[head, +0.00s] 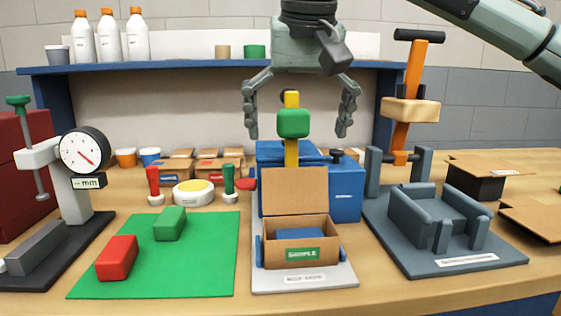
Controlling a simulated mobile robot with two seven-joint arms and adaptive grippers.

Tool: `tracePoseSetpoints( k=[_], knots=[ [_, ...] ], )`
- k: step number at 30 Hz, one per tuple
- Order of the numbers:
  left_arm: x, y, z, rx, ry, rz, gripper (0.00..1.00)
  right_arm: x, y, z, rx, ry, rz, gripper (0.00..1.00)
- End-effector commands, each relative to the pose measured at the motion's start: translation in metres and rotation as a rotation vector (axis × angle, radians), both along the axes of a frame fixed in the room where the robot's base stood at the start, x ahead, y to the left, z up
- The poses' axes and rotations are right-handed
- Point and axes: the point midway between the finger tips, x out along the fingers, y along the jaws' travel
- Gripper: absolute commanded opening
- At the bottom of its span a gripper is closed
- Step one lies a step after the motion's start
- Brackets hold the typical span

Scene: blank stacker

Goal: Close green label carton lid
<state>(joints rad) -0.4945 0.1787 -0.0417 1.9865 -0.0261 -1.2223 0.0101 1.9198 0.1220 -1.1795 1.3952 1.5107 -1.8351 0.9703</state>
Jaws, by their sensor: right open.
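The green-label carton (298,244) is an open brown box on a grey plate (303,282) at the centre front. Its lid (295,191) stands up at the back edge. A blue block (299,237) lies inside the carton. My right gripper (298,130) hangs above and behind the carton, with its fingers spread wide and pointing down. In the picture, a yellow post with a green block (293,123) shows between the fingers; I cannot tell its exact depth. My left gripper is out of view.
A green mat (205,270) with a red block (117,258) and a green block (170,223) lies left of the carton. A dial gauge stand (84,151) is farther left. A grey fixture (440,225) stands right. A blue box (347,200) sits close behind the carton.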

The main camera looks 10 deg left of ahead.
Motion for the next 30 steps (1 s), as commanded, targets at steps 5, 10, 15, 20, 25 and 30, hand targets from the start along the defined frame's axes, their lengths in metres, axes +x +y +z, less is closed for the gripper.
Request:
tracePoseSetpoints(
  k=[5,10,15,20,25,30],
  knots=[
    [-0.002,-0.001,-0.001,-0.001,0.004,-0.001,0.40,0.005,0.001,-0.012,0.000,0.001,0.000,1.00],
    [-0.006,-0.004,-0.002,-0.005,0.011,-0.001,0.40,0.014,0.004,-0.038,-0.002,0.002,-0.002,1.00],
    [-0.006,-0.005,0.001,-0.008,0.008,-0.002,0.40,0.023,0.007,-0.060,0.000,0.001,-0.001,1.00],
    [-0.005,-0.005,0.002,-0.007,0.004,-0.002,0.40,0.027,0.009,-0.071,0.000,-0.001,0.000,1.00],
    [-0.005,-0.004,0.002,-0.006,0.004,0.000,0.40,0.028,0.009,-0.072,0.000,-0.001,0.000,1.00],
    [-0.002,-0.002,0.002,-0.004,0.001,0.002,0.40,0.028,0.009,-0.072,0.000,0.000,0.000,0.93]
  ],
)
